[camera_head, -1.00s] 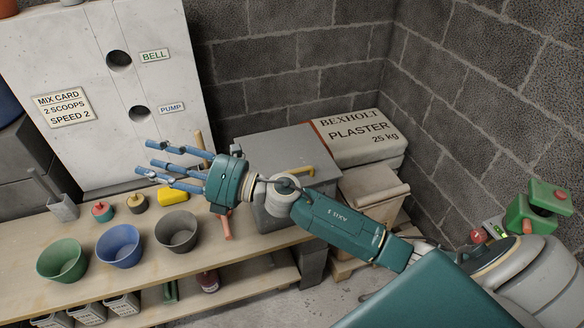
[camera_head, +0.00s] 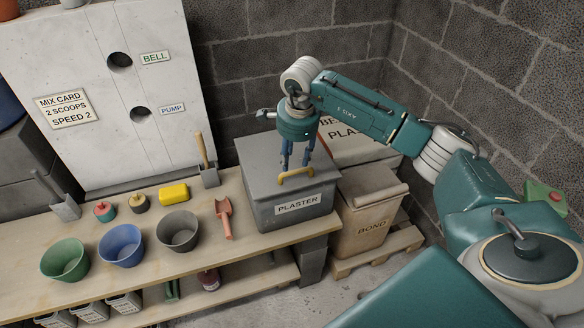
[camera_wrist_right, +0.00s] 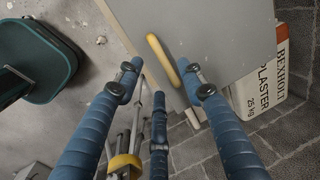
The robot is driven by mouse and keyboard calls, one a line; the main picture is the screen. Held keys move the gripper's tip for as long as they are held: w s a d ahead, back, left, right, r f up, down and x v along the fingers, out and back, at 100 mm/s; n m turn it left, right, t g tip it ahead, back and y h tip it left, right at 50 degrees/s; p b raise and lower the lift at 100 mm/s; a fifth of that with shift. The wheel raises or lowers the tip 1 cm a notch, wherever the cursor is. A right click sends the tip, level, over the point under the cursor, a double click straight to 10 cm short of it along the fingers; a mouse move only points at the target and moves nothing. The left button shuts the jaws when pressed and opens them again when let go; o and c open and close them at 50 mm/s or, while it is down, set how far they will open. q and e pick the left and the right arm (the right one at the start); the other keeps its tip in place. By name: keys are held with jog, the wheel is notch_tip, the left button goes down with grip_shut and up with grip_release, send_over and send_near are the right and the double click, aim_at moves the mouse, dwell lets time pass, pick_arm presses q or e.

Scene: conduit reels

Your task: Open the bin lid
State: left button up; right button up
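The grey bin (camera_head: 297,210) with a PLASTER label stands at the right end of the bench, its lid (camera_head: 262,160) closed. A yellow handle (camera_head: 296,177) is at the lid's front edge; it also shows in the right wrist view (camera_wrist_right: 163,60). My right gripper (camera_head: 294,162) points down just above the handle. Its blue fingers (camera_wrist_right: 158,85) are spread and empty, with the handle just beyond the fingertips in the wrist view. I cannot tell whether a fingertip touches it. My left gripper is not in view.
A block wall is behind.

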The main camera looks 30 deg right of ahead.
aim_at(292, 173)
jog(key=f, duration=0.3)
jog(key=w+f+p, duration=0.1)
jog(key=f, duration=0.2)
jog(key=shift+w+d+f, duration=0.1)
jog(key=shift+f, duration=0.05)
jog(key=shift+c, duration=0.3)
grip_shut()
